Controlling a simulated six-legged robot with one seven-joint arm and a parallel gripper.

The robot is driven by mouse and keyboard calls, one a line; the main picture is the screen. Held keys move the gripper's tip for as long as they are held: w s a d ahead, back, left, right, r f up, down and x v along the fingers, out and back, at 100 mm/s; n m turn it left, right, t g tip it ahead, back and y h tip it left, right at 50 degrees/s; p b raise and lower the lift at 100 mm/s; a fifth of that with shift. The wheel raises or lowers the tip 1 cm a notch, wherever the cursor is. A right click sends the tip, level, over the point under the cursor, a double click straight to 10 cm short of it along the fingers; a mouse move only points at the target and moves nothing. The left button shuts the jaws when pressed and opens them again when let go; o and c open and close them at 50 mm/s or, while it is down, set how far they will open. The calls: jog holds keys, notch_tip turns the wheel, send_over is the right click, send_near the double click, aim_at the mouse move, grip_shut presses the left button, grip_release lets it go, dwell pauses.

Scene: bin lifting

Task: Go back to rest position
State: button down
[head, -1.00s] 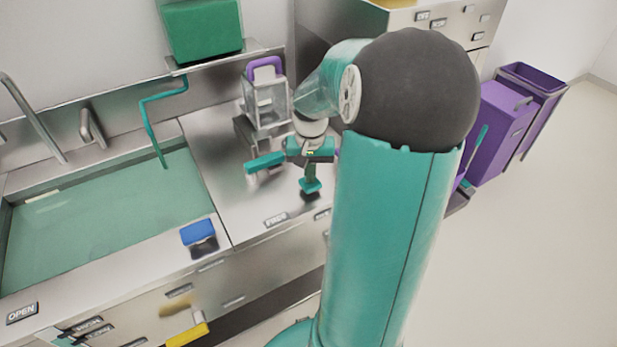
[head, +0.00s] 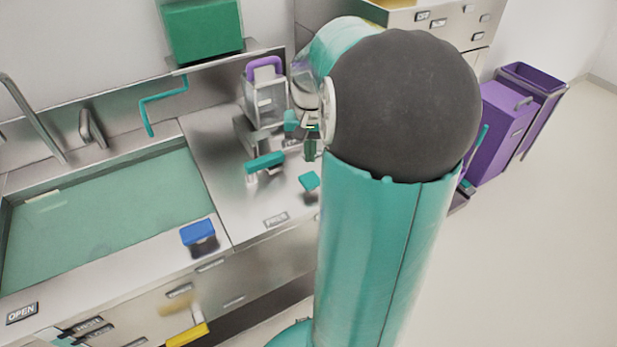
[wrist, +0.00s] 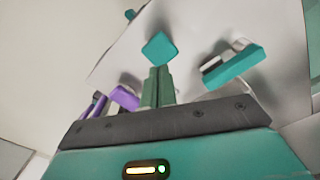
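My gripper (head: 311,150) is small and partly hidden by my arm in the head view, over the steel counter (head: 213,160). In the wrist view, its two green fingers (wrist: 158,86) lie side by side with nothing visible between them, so it is shut and empty. A teal square piece (wrist: 158,48) shows beyond the fingertips, apart from them. A teal bar (wrist: 235,68) lies to the right of the fingers. In the head view, the teal bar (head: 265,162) and the teal piece (head: 309,181) are at the counter, to the left of and below the gripper.
A clear container with a purple handle (head: 265,95) stands at the back of the counter. The sink (head: 110,210), with a teal bent handle (head: 160,105) behind it, is at left. A blue block (head: 198,232) sits at the front. Purple bins (head: 505,130) stand at right beside open floor.

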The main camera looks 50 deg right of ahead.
dwell(0.4)
jog(key=s+a+r+n+t, duration=0.2)
jog(key=a+n, duration=0.1)
jog(key=a, duration=0.7)
jog(key=s+a+r+n+t, duration=0.1)
jog(key=s+a+r+n, duration=0.2)
jog(key=a, duration=0.7)
jog(key=s+a+r+n+t, duration=0.2)
jog(key=a+n, duration=0.1)
jog(key=a, duration=0.7)
jog(key=shift+s+a+r+n+t, duration=0.15)
jog(key=shift+r+n+t, duration=0.15)
